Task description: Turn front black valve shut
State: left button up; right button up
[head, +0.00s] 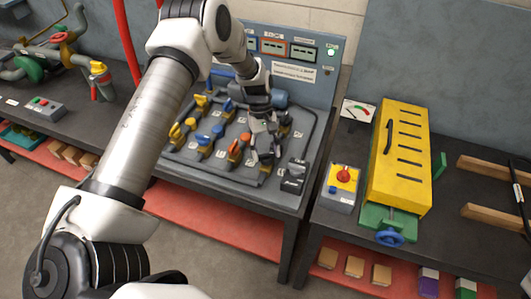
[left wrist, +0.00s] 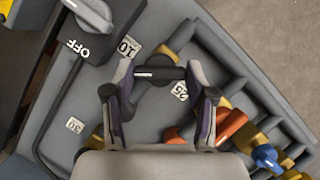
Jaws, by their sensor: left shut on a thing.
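My left gripper (head: 265,142) is over the front right part of the grey valve panel (head: 195,170). In the left wrist view its two fingers (left wrist: 158,70) are closed on the ends of the black valve handle (left wrist: 158,73), which lies straight across between them. A yellow valve part (left wrist: 180,38) shows beside the handle; the fingers and palm hide much of the rest. In the head view the gripper covers most of this valve. My right gripper is not in view.
An orange-handled valve (head: 237,148) and several blue- and yellow-handled valves stand close to the left of the gripper. A black switch box (head: 293,177) marked OFF is close on the right. A yellow box (head: 400,155) stands on the right-hand table.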

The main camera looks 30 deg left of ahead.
pick_arm(q)
jog(key=m+g+y, duration=0.1)
jog(key=m, duration=0.2)
jog(key=shift+d+f+m+b, duration=0.1)
jog(key=shift+f+m+b, duration=0.05)
jog(key=shift+m+b, duration=0.25)
jog(key=shift+d+m+g+y, duration=0.1)
jog(key=shift+m+g+y, duration=0.4)
jog(key=shift+m, duration=1.3)
jog(key=shift+y, duration=0.3)
jog(key=o, duration=1.2)
jog(key=shift+c, duration=0.2)
jog(key=v, duration=1.2)
